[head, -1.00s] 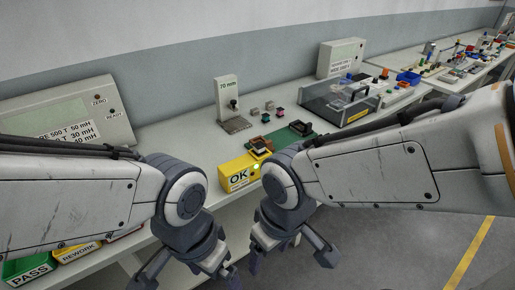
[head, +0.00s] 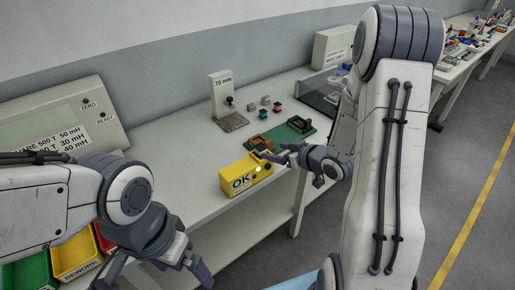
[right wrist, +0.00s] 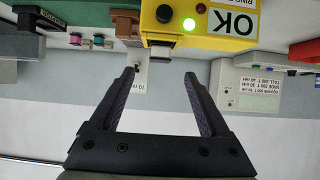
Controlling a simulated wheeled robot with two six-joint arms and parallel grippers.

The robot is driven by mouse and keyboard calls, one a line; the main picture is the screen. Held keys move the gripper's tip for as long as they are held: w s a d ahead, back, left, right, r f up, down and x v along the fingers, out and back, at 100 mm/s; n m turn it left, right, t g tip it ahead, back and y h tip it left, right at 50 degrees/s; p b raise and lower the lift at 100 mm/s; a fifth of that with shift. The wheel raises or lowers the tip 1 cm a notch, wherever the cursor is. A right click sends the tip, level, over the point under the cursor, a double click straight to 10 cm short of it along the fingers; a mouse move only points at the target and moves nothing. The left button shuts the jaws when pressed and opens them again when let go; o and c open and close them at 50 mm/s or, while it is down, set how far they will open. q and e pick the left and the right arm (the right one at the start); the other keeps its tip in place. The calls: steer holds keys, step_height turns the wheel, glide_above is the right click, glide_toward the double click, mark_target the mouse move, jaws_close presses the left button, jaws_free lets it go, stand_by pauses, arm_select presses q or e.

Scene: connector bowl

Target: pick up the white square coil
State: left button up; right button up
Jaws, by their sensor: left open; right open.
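Two small pale grey pieces (head: 252,107) (head: 266,100) stand on the table beside the 70 mm gauge; they are the nearest match to a white square coil, but their shape is too small to confirm. They also show, upside down, in the right wrist view (right wrist: 98,39). My right gripper (head: 290,167) is open at the table's front edge, by the yellow OK box, short of the pieces. Its fingers are spread and empty in the right wrist view (right wrist: 160,76). My left gripper (head: 160,270) is open, low in front of the table.
The yellow OK box (head: 238,177) has a lit green lamp. Behind it are a brown piece (head: 258,142), a green board (head: 283,138), and red and green small coils (head: 277,107) (head: 264,115). The 70 mm gauge (head: 222,92) stands left of the coils.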

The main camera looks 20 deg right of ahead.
mark_target(261, 147)
steer(key=x, duration=0.4)
steer(key=shift+s+a+r, duration=0.1)
steer(key=shift+a+r, duration=0.05)
steer(key=shift+a, duration=0.05)
steer(key=shift+w+a+f+p, duration=0.15)
steer(key=shift+w+f+p, duration=0.1)
steer(key=shift+w+p, duration=0.3)
steer(key=p+x, duration=0.1)
steer(key=x, duration=0.3)
steer(key=shift+w+f, duration=0.1)
steer(key=shift+w, duration=0.1)
jaws_close()
